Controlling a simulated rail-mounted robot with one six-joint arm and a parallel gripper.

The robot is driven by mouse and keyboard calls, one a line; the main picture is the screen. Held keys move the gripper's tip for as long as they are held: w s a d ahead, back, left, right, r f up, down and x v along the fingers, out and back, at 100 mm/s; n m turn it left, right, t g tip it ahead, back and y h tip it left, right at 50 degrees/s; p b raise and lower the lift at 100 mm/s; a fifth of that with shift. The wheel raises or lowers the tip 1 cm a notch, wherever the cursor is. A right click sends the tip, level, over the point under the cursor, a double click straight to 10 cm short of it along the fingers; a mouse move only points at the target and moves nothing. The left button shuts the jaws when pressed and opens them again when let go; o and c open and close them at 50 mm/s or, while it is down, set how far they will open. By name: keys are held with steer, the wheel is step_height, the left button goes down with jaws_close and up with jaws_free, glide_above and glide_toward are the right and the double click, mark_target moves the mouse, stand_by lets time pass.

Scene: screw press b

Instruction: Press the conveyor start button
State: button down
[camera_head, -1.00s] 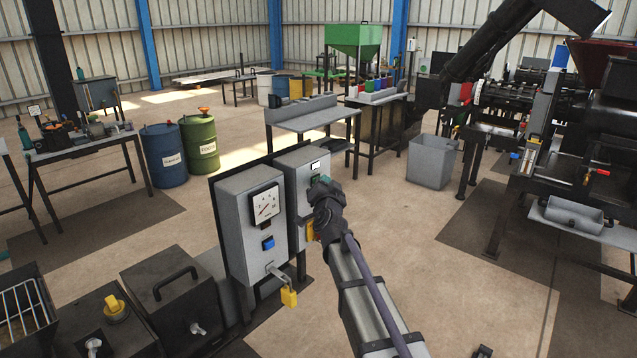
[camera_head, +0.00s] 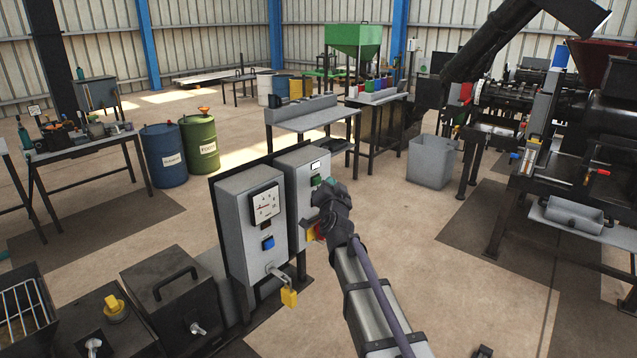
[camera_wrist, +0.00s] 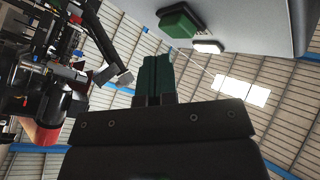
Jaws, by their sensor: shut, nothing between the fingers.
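A green button (camera_head: 316,181) sits on the front of the right grey control box (camera_head: 296,210), just below a lit white rectangle (camera_head: 315,167). In the wrist view, the green button (camera_wrist: 180,23) stands out from the grey panel, with the white light (camera_wrist: 208,47) beside it. My gripper (camera_head: 329,182) is just to the right of the button in the head view. In the wrist view its dark green fingers (camera_wrist: 158,60) are together and empty, with their tips apart from the button. My wrist hides part of the box's lower front.
A second grey box (camera_head: 238,225) with a dial, a blue button (camera_head: 268,243) and a yellow padlock (camera_head: 289,297) stands left of it. A red and yellow part (camera_head: 315,232) shows below my wrist. Open floor lies to the right, before a grey bin (camera_head: 432,162).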

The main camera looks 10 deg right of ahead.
steer(key=s+d, duration=0.1)
steer(key=s, duration=0.1)
steer(key=s+d, duration=0.1)
steer(key=d, duration=0.1)
steer(key=shift+s+d, duration=0.15)
steer(key=shift+s, duration=0.2)
steer(key=s+a+f+n+g+y, duration=0.2)
steer(key=s+f+n+g, duration=0.15)
steer(key=f, duration=0.25)
steer(key=s+a+f+n+g+y, duration=0.2)
steer(key=s+f+g, duration=0.1)
steer(key=f+g, duration=0.25)
steer(key=s+d+f+n+g+h, duration=0.1)
steer(key=s+f+g, duration=0.1)
steer(key=s, duration=0.6)
steer(key=s+d+f+g, duration=0.1)
steer(key=s+f+g, duration=0.2)
steer(key=s, duration=0.6)
steer(key=s+d+f+n+g+h, duration=0.1)
steer(key=s+f+g, duration=0.2)
steer(key=s+g, duration=0.2)
steer(key=s, duration=0.3)
steer(key=shift+s+n+g+h, duration=0.2)
steer(key=shift+n+g+h, duration=0.1)
steer(key=shift+n, duration=0.05)
